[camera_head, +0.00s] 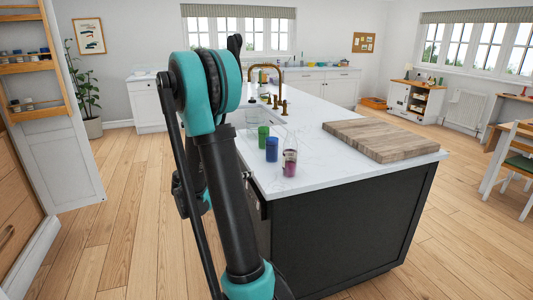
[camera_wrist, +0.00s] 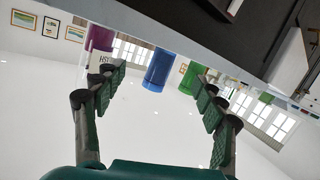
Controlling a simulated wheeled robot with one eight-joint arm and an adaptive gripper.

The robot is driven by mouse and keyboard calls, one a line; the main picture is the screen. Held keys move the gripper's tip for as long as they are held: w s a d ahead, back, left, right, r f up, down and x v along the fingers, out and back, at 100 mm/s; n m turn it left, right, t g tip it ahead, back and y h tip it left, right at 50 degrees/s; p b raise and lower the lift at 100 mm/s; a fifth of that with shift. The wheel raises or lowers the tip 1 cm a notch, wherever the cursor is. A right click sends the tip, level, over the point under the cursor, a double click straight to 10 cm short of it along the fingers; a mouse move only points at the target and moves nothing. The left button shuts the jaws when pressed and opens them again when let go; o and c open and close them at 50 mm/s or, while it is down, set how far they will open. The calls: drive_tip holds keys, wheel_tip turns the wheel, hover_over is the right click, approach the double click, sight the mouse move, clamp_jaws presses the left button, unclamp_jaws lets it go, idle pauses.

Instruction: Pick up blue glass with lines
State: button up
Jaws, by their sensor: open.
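The blue glass (camera_head: 272,149) stands on the white counter between a green glass (camera_head: 263,137) and a purple-tinted glass (camera_head: 289,162). In the wrist view the scene is upside down, and the blue glass (camera_wrist: 161,70) hangs from the counter edge in the picture, between my two fingers. Any lines on it are too small to make out. My gripper (camera_wrist: 160,78) is open and empty, facing the blue glass from a short distance. The green glass (camera_wrist: 190,77) is near my right finger and the purple glass (camera_wrist: 101,38) is near my left finger. In the head view my arm hides the gripper.
The white counter (camera_head: 325,172) tops a dark island. A wooden board (camera_head: 382,139) lies right of the glasses. A clear glass (camera_head: 252,117), a sink and a brass tap (camera_head: 280,90) are farther back. Wooden floor left of the island is open.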

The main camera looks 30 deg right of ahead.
drive_tip(key=w+r+m+h, duration=0.2)
drive_tip(key=w, duration=0.2)
approach(268, 150)
drive_tip(key=shift+h, duration=0.3)
drive_tip(key=d, duration=0.1)
drive_tip(key=w+d, duration=0.1)
drive_tip(key=d, duration=0.1)
drive_tip(key=w+d, duration=0.1)
drive_tip(key=shift+d+f, duration=0.2)
drive_tip(key=shift+f, duration=0.15)
drive_tip(key=shift+s+x, duration=0.15)
drive_tip(key=shift+x, duration=1.25)
drive_tip(key=shift+s+x, duration=0.2)
drive_tip(key=shift+x, duration=1.15)
drive_tip(key=shift+d+f, duration=0.1)
drive_tip(key=c, duration=1.5)
drive_tip(key=shift+r, duration=0.25)
drive_tip(key=shift+c, duration=0.2)
